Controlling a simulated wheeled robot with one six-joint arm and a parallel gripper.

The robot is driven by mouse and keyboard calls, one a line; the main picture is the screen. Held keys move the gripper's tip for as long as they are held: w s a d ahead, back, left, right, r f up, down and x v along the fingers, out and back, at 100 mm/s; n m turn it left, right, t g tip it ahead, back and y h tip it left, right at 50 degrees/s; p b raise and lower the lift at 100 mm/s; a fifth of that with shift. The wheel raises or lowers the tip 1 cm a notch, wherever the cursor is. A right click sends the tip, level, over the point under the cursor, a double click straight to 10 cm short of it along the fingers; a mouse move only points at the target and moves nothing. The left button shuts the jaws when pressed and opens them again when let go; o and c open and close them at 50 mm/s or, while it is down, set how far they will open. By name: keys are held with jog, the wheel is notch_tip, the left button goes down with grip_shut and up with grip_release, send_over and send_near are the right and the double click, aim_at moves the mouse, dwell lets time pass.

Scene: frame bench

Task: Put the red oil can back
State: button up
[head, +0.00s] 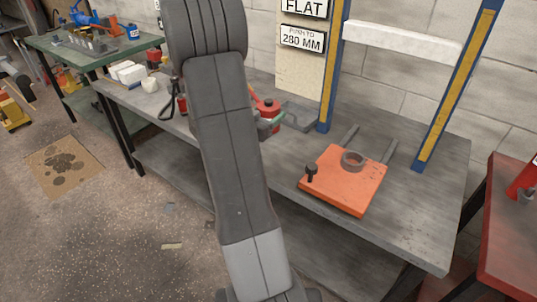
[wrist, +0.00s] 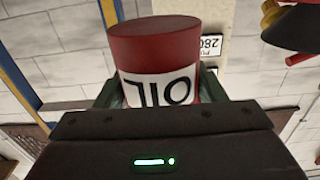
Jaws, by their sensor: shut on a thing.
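The red oil can (wrist: 155,45) fills the upper middle of the wrist view, with a white label reading OIL upside down in that picture. My gripper (wrist: 160,90) is shut on it, with a greenish finger on each side of the can. The dark gripper body hides the can's end nearest the camera.
An orange plate (head: 345,182) with a grey ring and black knob lies on the grey bench (head: 410,215), between blue-and-yellow posts (head: 455,85). White blocks (head: 128,73) stand at the bench's left end. A red cabinet (head: 510,235) is at right. Bare bench shows right of the plate.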

notch_tip(320, 180, down, 9)
jog(key=shift+f+b, duration=0.15)
jog(key=shift+b, duration=0.65)
jog(key=shift+f, duration=0.15)
jog(key=o, duration=1.3)
jog(key=shift+r, duration=0.25)
jog(key=v, duration=1.2)
jog(key=shift+f, duration=0.1)
